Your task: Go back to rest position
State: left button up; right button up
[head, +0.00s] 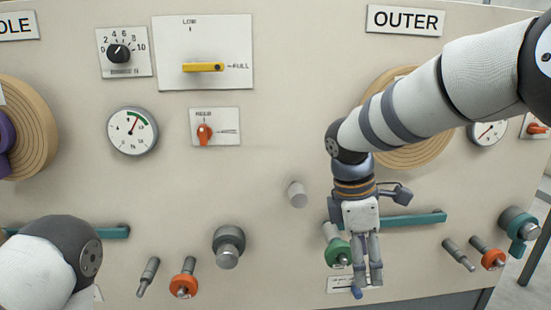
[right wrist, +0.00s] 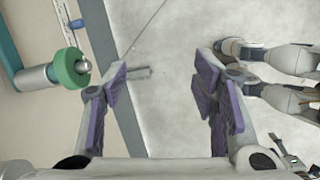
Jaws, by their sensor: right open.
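My right gripper (head: 368,275) hangs pointing down in front of the lower right part of the panel in the head view, beside a green-collared knob (head: 338,250). In the right wrist view its two purple-padded fingers (right wrist: 165,105) stand well apart with nothing between them. The green collar also shows there (right wrist: 70,68), to the left of the fingers and apart from them. My left arm shows only as a white and grey link at the lower left of the head view; its gripper is out of the picture.
The cream panel (head: 270,170) carries a yellow lever (head: 203,67), a black dial (head: 119,53), a gauge (head: 133,131) and an orange switch (head: 204,132). Orange-collared knobs (head: 184,284) and a grey knob (head: 228,246) stick out low down. Bare floor (right wrist: 165,50) lies beyond the fingers.

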jog(key=s+f+m+g+y, duration=0.1)
jog(key=s+f+m+y, duration=0.15)
jog(key=s+f, duration=0.65)
jog(key=s+f+m+y, duration=0.1)
jog(key=s+f+m, duration=0.35)
jog(key=f, duration=0.95)
jog(key=s+d+f+m, duration=0.1)
jog(key=s+d+m, duration=0.1)
jog(key=s, duration=0.6)
jog(key=s+d+f+m, duration=0.2)
jog(key=s+m, duration=0.2)
jog(key=s, duration=0.3)
jog(key=s+d+f+m, duration=0.2)
jog(key=s+m, duration=0.2)
jog(key=s, duration=0.4)
jog(key=shift+s+d+f+h, duration=0.15)
jog(key=shift+s+d+h, duration=0.2)
jog(key=shift+h, duration=0.1)
